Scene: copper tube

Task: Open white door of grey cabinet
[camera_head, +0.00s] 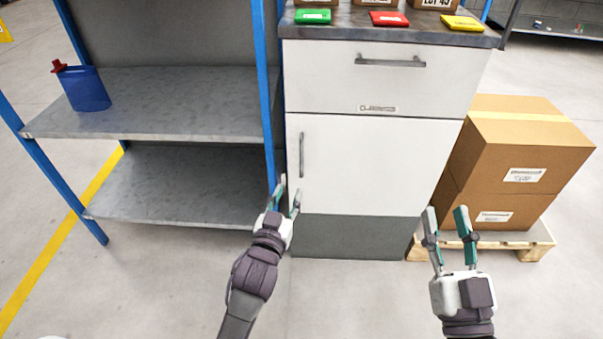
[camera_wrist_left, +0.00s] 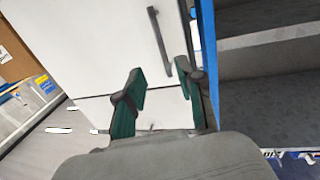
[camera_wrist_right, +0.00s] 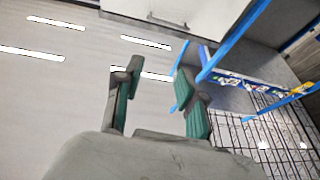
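The grey cabinet (camera_head: 350,238) stands in the middle of the head view, with a white door (camera_head: 372,165) below a white drawer (camera_head: 385,78). The door is shut. Its dark vertical handle (camera_head: 302,155) is near its left edge, and the handle also shows in the left wrist view (camera_wrist_left: 159,40). My left gripper (camera_head: 287,192) is open and empty, near the door's lower left, below the handle and apart from it. My right gripper (camera_head: 447,218) is open and empty, to the right of the cabinet's lower part, in front of the pallet.
A blue-framed shelf (camera_head: 190,105) with a blue container (camera_head: 85,90) stands close on the cabinet's left. Cardboard boxes (camera_head: 520,150) on a wooden pallet (camera_head: 530,240) stand on the right. Green, red and yellow items lie on the cabinet top (camera_head: 345,32). The floor in front is clear.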

